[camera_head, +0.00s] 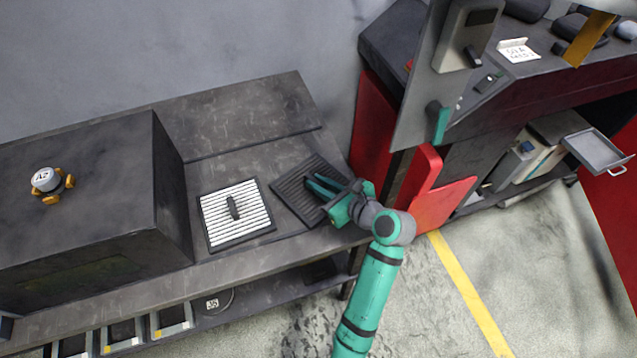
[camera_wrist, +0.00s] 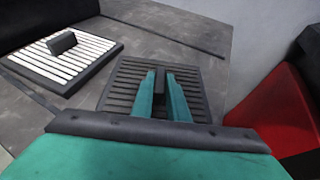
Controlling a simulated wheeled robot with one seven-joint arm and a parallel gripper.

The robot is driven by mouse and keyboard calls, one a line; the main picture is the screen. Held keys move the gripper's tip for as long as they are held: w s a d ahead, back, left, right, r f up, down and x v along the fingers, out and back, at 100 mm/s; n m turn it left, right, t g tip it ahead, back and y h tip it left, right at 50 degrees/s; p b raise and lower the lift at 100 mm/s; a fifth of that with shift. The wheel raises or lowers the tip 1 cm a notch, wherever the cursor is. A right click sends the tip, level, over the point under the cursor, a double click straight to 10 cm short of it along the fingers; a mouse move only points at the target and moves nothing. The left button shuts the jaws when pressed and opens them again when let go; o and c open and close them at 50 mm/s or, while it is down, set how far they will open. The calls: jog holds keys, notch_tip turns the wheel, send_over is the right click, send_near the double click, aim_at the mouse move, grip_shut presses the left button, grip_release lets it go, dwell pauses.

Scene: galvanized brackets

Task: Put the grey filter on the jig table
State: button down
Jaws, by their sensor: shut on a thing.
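The grey filter (camera_head: 287,199) is a dark, ribbed square panel with a small upright handle. In the head view it is at the right end of the dark bench (camera_head: 225,163); in the wrist view the filter (camera_wrist: 120,90) lies straight ahead. My gripper (camera_head: 312,183) has its green fingers on both sides of the handle, shut on it; the fingers (camera_wrist: 161,80) also show in the wrist view and partly cover the ribs. The filter looks flat and level, at or just above the bench top. I cannot tell which surface is called the jig table.
A white-ribbed filter (camera_head: 236,214) with a dark frame lies just left of the grey one. A red cabinet (camera_head: 378,125) and a grey upright panel (camera_head: 418,100) stand close on the right.

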jog(key=c, duration=1.7)
grip_release()
jog(key=shift+f, duration=0.1)
jog(key=shift+s+d+r, duration=0.2)
jog(key=v, duration=1.1)
jog(key=shift+s+d+r, duration=0.1)
jog(key=shift+s+d, duration=0.05)
jog(key=shift+s, duration=0.05)
